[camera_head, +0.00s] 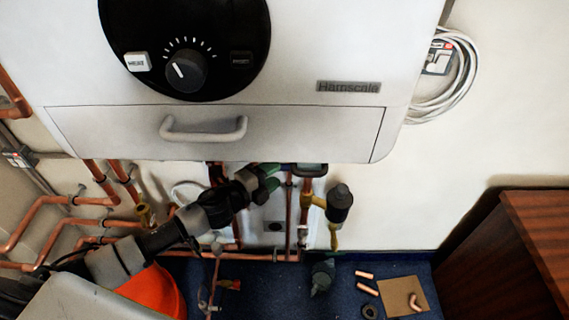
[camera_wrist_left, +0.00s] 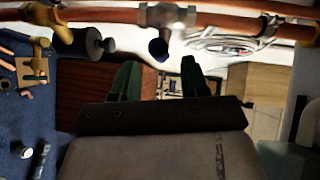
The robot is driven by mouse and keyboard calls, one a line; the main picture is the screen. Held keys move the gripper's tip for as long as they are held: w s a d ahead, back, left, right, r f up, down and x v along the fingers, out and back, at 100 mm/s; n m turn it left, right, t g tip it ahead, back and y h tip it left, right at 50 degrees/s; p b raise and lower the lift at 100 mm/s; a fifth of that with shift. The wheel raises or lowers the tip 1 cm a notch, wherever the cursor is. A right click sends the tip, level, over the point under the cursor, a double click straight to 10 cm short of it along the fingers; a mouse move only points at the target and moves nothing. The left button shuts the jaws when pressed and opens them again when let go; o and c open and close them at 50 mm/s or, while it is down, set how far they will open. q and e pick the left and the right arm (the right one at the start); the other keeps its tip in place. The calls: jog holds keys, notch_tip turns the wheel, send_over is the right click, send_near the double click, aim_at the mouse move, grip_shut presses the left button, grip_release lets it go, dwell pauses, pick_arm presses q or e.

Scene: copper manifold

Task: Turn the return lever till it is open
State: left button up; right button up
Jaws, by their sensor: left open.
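My left gripper (camera_head: 268,181) reaches in from the left under the boiler, among the copper pipes. In the left wrist view its two green fingers (camera_wrist_left: 160,80) are apart with nothing between them. Just beyond the fingertips, a dark blue rounded part (camera_wrist_left: 158,48) hangs below a grey metal fitting (camera_wrist_left: 166,15) on a copper pipe. It may be the return lever, seen end-on; I cannot tell its angle. In the head view the gripper and boiler hide that spot. My right gripper is in neither view.
The white boiler (camera_head: 270,125) overhangs the pipes. A brass valve with a black cylinder (camera_head: 339,203) stands right of the gripper. An orange bucket (camera_head: 160,290) is at lower left. A wooden cabinet (camera_head: 510,250) stands right. Copper pieces and a board (camera_head: 398,291) lie on blue carpet.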

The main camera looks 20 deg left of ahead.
aim_at(285, 167)
pick_arm(q)
jog(key=x, duration=0.5)
grip_shut()
